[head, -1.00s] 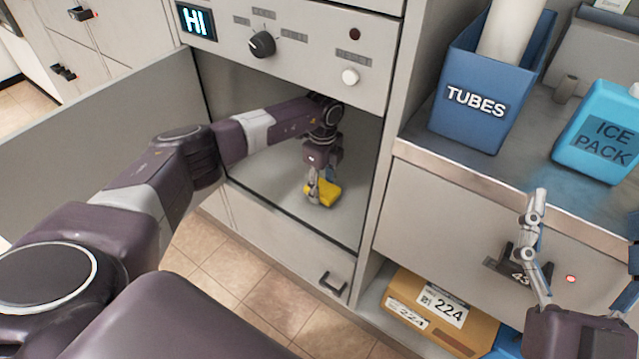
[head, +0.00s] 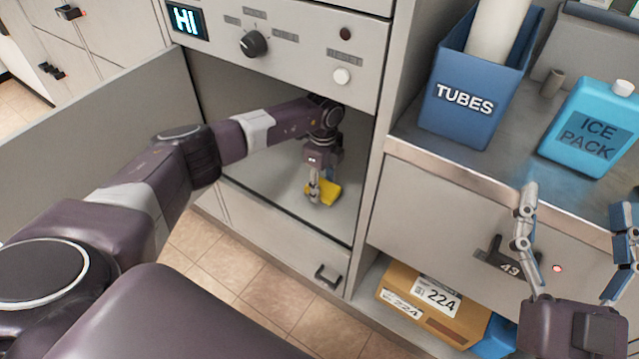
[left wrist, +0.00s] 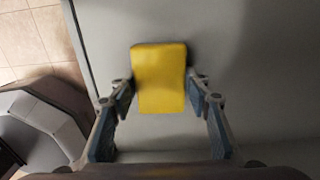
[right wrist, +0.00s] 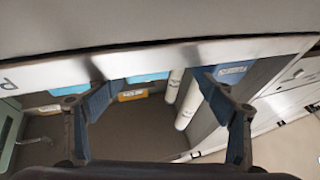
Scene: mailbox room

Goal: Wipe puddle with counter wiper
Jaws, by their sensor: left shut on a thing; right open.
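The yellow counter wiper (head: 327,190) is on or just above the grey floor of the open compartment (head: 285,205). My left gripper (head: 316,192) reaches down inside the compartment and is shut on the wiper. In the left wrist view the wiper (left wrist: 160,80) sits between the two fingers, its broad yellow face toward the camera. I cannot make out a puddle on the floor; the wiper and gripper hide part of it. My right gripper (head: 575,202) is open and empty in front of the counter at the right.
The compartment's door (head: 90,150) stands open at the left. A panel with a dark knob (head: 254,43) is above the opening. A blue tubes bin (head: 463,105) and an ice pack (head: 588,130) stand on the right counter. A cardboard box (head: 420,308) sits on the lower shelf.

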